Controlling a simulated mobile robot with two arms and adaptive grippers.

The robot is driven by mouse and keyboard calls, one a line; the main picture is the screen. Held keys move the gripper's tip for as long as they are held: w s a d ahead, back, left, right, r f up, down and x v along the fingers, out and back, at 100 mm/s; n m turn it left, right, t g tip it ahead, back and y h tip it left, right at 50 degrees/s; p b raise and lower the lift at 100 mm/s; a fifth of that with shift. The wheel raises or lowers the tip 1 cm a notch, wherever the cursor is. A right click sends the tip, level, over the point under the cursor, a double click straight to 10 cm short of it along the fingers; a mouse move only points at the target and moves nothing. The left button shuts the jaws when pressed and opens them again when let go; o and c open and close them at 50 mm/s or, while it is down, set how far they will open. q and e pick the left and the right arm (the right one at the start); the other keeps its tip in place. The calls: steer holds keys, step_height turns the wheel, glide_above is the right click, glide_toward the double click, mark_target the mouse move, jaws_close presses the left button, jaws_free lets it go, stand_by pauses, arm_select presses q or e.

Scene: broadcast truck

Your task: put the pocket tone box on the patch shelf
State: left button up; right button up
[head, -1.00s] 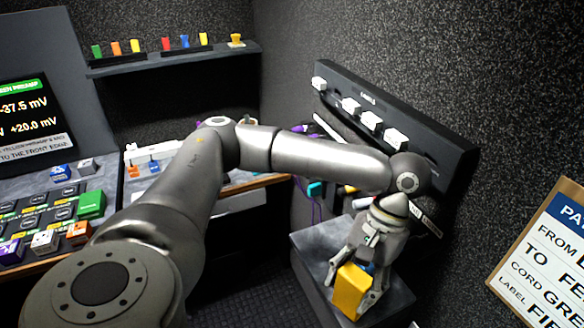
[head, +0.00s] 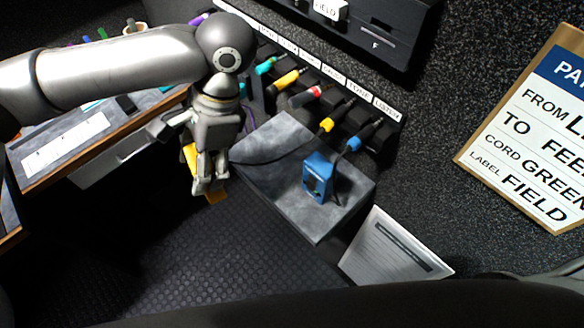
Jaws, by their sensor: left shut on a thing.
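My left gripper (head: 208,184) is shut on a yellow box (head: 190,158), mostly hidden behind the fingers; only its edges show. It carries no readable label, so I cannot confirm that it is the pocket tone box. The gripper points down beside the left edge of a grey shelf (head: 268,146), over the dark floor, apart from the shelf top as far as I can tell. A blue box (head: 318,178) stands upright on the right part of this shelf, with a black cord near it. My right gripper is not in view.
A row of labelled jacks with coloured plugs (head: 285,82) runs along the wall behind the shelf. The shelf's left and middle top is mostly bare, crossed by a dark cord. A desk edge (head: 105,150) lies left, and a printed sheet (head: 392,250) hangs below right.

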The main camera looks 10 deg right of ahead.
arm_select(q)
steer(key=s+d+r+m+t+h+b, duration=0.1)
steer(key=s+d+r+m+h+b, duration=0.15)
steer(key=d+m, duration=0.6)
steer(key=s+d+r+m+t+h+b, duration=0.1)
steer(key=s+d+m+t+h, duration=0.15)
steer(key=m, duration=1.05)
steer(key=s+d+r+m+t+h+b, duration=0.1)
steer(key=d+r+m+h, duration=0.15)
steer(key=d+m, duration=0.65)
steer(key=w+a+f, duration=0.3)
steer(key=w+f, duration=0.1)
steer(key=w+a+f+m+p, duration=0.1)
steer(key=w+a+f, duration=0.2)
steer(key=w+f, duration=0.1)
steer(key=w+a+f+m+p, duration=0.1)
steer(key=w+a+f, duration=0.2)
steer(key=w+f, duration=0.1)
steer(key=shift+f+h, duration=0.25)
steer(key=shift+f, duration=0.35)
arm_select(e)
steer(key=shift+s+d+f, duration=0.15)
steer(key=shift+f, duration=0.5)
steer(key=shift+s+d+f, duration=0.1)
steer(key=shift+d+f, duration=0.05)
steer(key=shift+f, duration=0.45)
arm_select(q)
steer(key=shift+d+f, duration=0.1)
steer(key=o, duration=1.1)
